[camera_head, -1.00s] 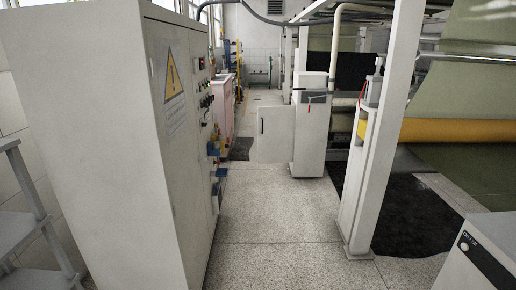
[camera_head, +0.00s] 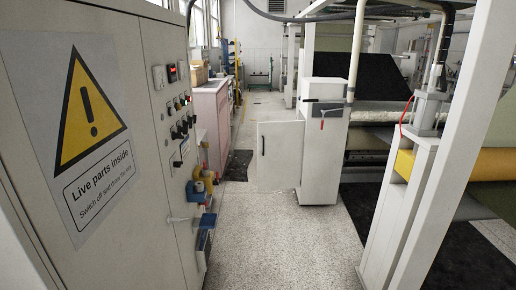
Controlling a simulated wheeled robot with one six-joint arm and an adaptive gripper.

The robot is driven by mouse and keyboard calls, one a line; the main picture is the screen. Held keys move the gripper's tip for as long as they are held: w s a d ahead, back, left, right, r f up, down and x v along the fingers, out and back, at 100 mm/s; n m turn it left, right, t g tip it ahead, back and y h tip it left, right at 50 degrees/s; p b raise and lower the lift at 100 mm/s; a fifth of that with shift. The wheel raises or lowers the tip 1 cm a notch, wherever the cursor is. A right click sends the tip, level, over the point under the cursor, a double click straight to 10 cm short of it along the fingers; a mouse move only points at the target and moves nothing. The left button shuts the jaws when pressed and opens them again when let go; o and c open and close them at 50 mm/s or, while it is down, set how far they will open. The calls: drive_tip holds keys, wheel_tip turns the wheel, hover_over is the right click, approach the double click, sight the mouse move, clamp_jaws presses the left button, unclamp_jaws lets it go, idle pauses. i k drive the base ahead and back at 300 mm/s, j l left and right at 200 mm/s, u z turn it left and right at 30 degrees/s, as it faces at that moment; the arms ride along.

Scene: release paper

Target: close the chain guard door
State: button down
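A white door (camera_head: 280,156) with a dark handle stands swung out to the left of a white upright housing (camera_head: 323,150), low down in the middle of the head view. I take it for the chain guard door; no label on it can be read. It looks open, sticking out into the aisle. The housing has a red lever on its upper front. My gripper is not in view.
A grey electrical cabinet (camera_head: 95,140) with a warning sign stands close on the left, with colored plugs jutting from its side. A white post (camera_head: 410,190) stands on the right before a yellow roller (camera_head: 490,162). The speckled floor (camera_head: 265,235) between them is clear.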

sight(281, 144)
drive_tip(key=i, duration=0.9)
drive_tip(key=i+l+u, duration=0.1)
drive_tip(key=i, duration=0.8)
drive_tip(key=i+l, duration=0.15)
drive_tip(key=i, duration=0.75)
drive_tip(key=i+l, duration=0.1)
drive_tip(key=i, duration=0.8)
drive_tip(key=i+l+u, duration=0.25)
drive_tip(key=i+l, duration=0.15)
drive_tip(key=i+l+u, duration=0.25)
drive_tip(key=i+l, duration=0.3)
